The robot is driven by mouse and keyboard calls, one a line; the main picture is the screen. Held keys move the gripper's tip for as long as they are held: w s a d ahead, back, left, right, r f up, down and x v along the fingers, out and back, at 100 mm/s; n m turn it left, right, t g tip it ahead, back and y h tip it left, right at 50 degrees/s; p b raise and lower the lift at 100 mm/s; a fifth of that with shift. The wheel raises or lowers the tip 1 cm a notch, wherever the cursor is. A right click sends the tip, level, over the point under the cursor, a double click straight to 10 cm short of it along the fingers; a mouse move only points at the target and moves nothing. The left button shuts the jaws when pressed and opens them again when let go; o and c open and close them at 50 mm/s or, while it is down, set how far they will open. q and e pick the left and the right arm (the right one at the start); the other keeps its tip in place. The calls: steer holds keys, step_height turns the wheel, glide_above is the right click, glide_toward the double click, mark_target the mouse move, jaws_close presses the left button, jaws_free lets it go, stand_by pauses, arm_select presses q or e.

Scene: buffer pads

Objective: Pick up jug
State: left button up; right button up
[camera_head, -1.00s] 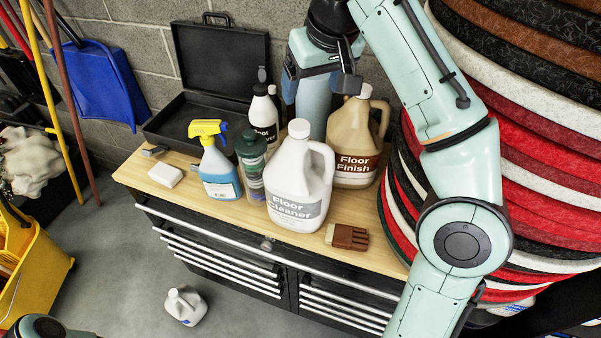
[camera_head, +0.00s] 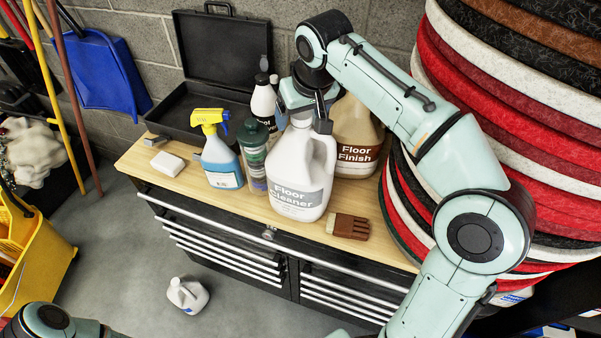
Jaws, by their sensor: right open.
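A white jug labelled Floor Cleaner (camera_head: 300,180) stands upright on the wooden top of the tool cabinet. A tan jug labelled Floor Finish (camera_head: 357,140) stands behind it to the right, its top partly covered by my right arm. A small white jug (camera_head: 187,295) is on the floor in front of the cabinet. My right gripper (camera_head: 304,114) is open, with its fingers pointing down at the cap of the Floor Cleaner jug. I cannot tell whether the fingers touch it. Part of my left arm shows at the bottom left; its gripper is out of view.
A blue spray bottle (camera_head: 221,160), a green bottle (camera_head: 254,155) and a white-and-black bottle (camera_head: 264,103) crowd the jug's left side. A brown brush (camera_head: 348,226) lies in front right. An open black case (camera_head: 195,118) is behind. Stacked buffer pads (camera_head: 520,120) rise on the right.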

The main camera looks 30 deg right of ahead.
steer(key=shift+w+f, duration=0.1)
steer(key=shift+f, duration=0.2)
jaws_close()
steer(key=shift+r, duration=0.2)
